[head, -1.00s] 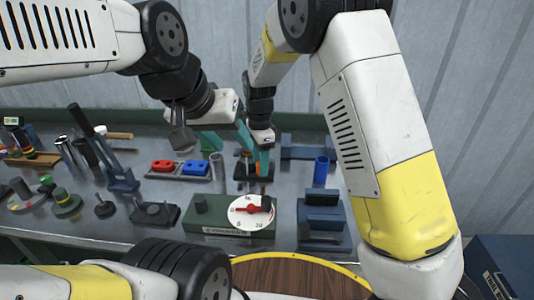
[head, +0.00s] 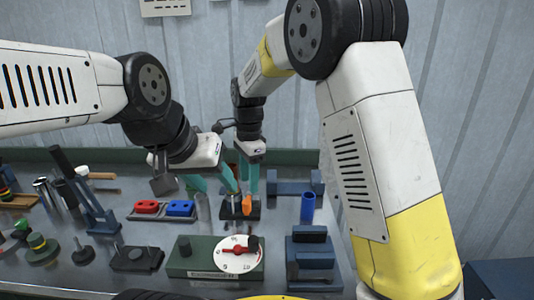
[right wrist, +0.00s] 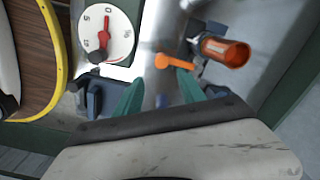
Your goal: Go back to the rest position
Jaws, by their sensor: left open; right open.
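The two grippers are close together and partly overlap in the head view. In the right wrist view, the right gripper's teal fingers (right wrist: 160,92) are apart with nothing held between them. An orange tube (right wrist: 225,50) and an orange lever lie beyond the fingertips there.
Several tools stand at the left. A corrugated wall is behind.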

